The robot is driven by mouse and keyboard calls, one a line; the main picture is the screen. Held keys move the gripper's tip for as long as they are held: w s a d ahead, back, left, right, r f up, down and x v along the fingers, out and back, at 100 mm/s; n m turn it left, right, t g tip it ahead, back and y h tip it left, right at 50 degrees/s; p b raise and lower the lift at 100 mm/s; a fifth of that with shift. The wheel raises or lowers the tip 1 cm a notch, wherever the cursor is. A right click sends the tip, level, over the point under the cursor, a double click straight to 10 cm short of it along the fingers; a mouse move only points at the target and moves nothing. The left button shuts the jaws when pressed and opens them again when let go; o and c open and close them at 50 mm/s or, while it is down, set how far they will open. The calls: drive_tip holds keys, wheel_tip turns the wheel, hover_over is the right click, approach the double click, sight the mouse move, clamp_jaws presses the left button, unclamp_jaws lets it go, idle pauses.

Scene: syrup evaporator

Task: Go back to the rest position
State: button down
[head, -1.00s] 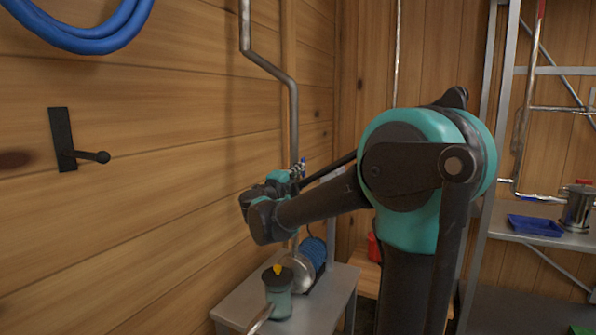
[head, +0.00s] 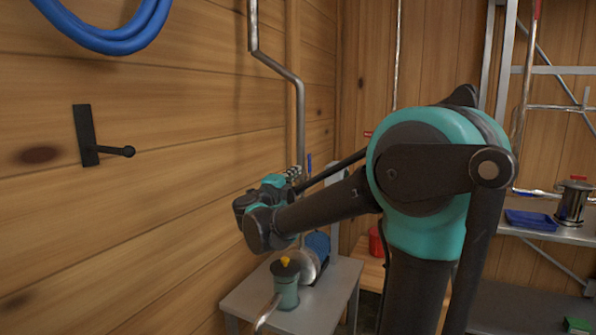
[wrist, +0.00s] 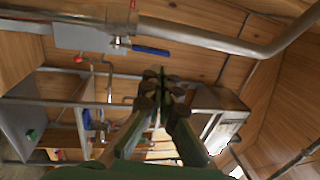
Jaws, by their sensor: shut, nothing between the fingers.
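My gripper (wrist: 163,84) shows in the wrist view, its two dark-tipped fingers brought together at the middle of the picture with nothing between them. In the head view my arm is folded, with its wrist end over a small grey table (head: 327,308) by the left wall. The gripper's fingers cannot be made out in that view. They touch nothing that I can see.
A green pump with a yellow knob (head: 286,287) stands on the table close below my wrist. A black wall hook (head: 100,143) and blue hose (head: 110,38) are left. Metal pipes (head: 299,105) run near the arm. A shelf holds a pot (head: 574,203) and blue tray (head: 531,220).

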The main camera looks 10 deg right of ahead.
drive_tip(key=s+a+n+t+y, duration=0.3)
drive_tip(key=a+n+t+y, duration=0.25)
drive_tip(key=n+y, duration=0.2)
drive_tip(key=s+a+f+n+g+y, duration=0.25)
drive_tip(key=f+n+g+y, duration=0.2)
drive_tip(key=f+n, duration=0.4)
drive_tip(key=s+a+f+n+g+y, duration=0.25)
drive_tip(key=f+n+y, duration=0.25)
drive_tip(key=f+n, duration=0.3)
drive_tip(key=s+d+f+g+h, duration=0.1)
drive_tip(key=s+d+f+g, duration=0.2)
drive_tip(key=s+d+f, duration=0.2)
drive_tip(key=s+d+f+g+h, duration=0.2)
drive_tip(key=s+d+f+g, duration=0.2)
drive_tip(key=s+f, duration=0.5)
drive_tip(key=s+d+f+n+g+h, duration=0.1)
drive_tip(key=s+d+f+g+h, duration=0.1)
drive_tip(key=s+d+f, duration=0.3)
drive_tip(key=s+f+g, duration=0.1)
drive_tip(key=s+f, duration=0.2)
drive_tip(key=f, duration=0.1)
drive_tip(key=shift+d+g, duration=0.3)
drive_tip(key=shift+g, duration=0.05)
